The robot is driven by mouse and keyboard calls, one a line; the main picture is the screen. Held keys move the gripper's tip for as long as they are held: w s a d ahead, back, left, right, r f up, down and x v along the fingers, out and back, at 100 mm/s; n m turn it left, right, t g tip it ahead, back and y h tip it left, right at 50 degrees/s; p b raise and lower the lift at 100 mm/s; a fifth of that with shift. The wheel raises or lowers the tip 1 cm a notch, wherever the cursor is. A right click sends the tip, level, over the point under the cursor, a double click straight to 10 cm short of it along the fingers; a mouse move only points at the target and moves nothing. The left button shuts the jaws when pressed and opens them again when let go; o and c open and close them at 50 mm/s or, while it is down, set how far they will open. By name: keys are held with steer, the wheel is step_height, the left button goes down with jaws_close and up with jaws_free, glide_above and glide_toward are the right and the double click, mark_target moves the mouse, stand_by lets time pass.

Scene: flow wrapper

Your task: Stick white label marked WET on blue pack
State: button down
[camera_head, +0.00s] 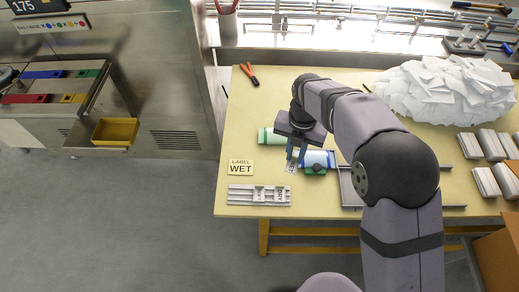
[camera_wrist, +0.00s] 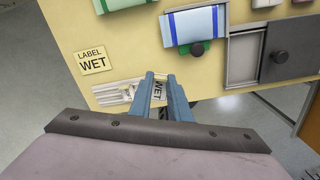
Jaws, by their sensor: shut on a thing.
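My gripper (camera_head: 296,160) is shut on a small white label (camera_head: 291,167) and holds it above the table. The blue pack (camera_head: 318,158) lies just right of the gripper in the head view. In the wrist view the blue pack (camera_wrist: 194,25) is whitish-blue with darker blue end bands, beyond the fingertips and apart from the label. A dark round knob (camera_wrist: 197,48) sits at its near edge.
A yellow LABEL WET sign (camera_head: 240,167) and a pale label holder (camera_head: 245,195) lie left of the gripper. A green pack (camera_head: 272,136) lies behind. A grey tray (camera_head: 349,187) is to the right. A white heap (camera_head: 445,90) fills the back right.

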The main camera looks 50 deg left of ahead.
steer(key=w+d+m+p, duration=0.1)
steer(key=w+d+m, duration=0.1)
steer(key=w, duration=0.1)
steer(key=w+d+f+m+p, duration=0.1)
steer(key=w+d+m, duration=0.1)
steer(key=d, duration=0.1)
steer(key=shift+w+f, duration=0.15)
steer(key=shift+w, duration=0.25)
steer(key=m, duration=0.1)
steer(key=w+m, duration=0.1)
steer(key=shift+d+f+m, duration=0.2)
steer(key=shift+f+m, duration=0.15)
steer(key=shift+m, duration=0.05)
steer(key=m, duration=0.3)
steer(key=shift+w+a+f, duration=0.15)
steer(key=shift+f, duration=0.2)
steer(key=m, duration=0.3)
steer(key=shift+w+a+m, duration=0.25)
steer(key=shift+m, duration=0.15)
steer(key=m, duration=0.4)
steer(key=a+m, duration=0.1)
steer(key=m, duration=0.1)
steer(key=shift+w+m, duration=0.4)
steer(key=m, duration=0.6)
steer(key=shift+w+a+m, duration=0.3)
steer(key=m, duration=0.5)
steer(key=shift+a, duration=0.1)
steer(key=shift+f+b, duration=1.35)
steer(key=shift+f, duration=0.65)
